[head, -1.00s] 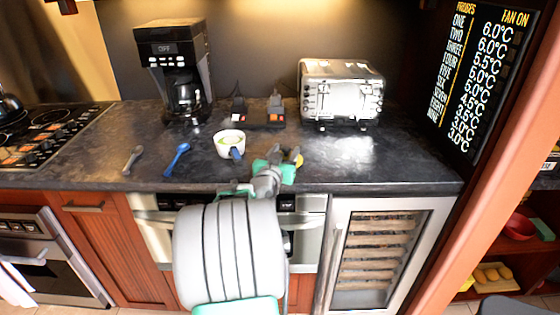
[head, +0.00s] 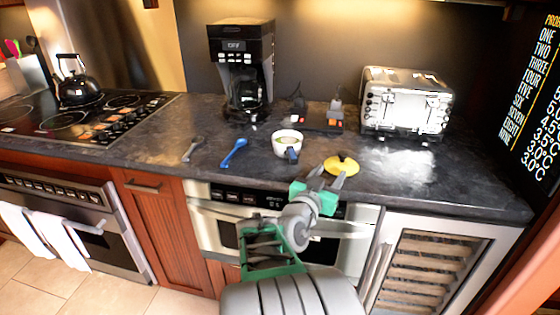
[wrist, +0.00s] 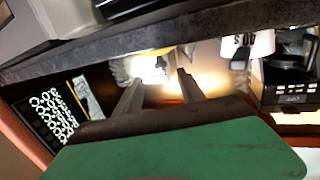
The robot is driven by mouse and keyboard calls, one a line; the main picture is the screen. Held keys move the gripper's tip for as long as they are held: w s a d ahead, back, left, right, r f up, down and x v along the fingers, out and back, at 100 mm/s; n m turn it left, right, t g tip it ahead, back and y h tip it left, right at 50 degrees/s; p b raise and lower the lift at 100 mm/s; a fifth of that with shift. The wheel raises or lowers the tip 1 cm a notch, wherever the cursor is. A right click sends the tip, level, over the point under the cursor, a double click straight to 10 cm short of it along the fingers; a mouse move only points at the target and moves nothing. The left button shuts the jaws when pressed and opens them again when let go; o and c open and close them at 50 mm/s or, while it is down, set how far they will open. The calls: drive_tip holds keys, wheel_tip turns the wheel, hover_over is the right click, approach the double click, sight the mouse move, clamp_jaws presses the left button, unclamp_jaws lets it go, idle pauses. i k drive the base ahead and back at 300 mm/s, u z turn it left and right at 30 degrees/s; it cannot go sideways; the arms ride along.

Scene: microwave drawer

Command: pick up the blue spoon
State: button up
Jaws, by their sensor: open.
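The blue spoon (head: 234,153) lies flat on the dark counter in the head view, with its handle pointing toward the front edge. It is left of a small white bowl or cup (head: 287,141). My gripper (head: 327,174) is open and empty near the counter's front edge, well to the right of the spoon and apart from it. In the wrist view the two fingers (wrist: 160,76) are spread with nothing between them. I cannot make out the spoon in the wrist view.
A grey spoon-like utensil (head: 193,149) lies left of the blue spoon. A yellow object (head: 341,165) lies by my fingers. A coffee maker (head: 243,70) and a toaster (head: 405,104) stand behind. The counter around the blue spoon (head: 217,165) is mostly clear.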

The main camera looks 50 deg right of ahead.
sight(239, 144)
drive_tip(key=z, duration=1.6)
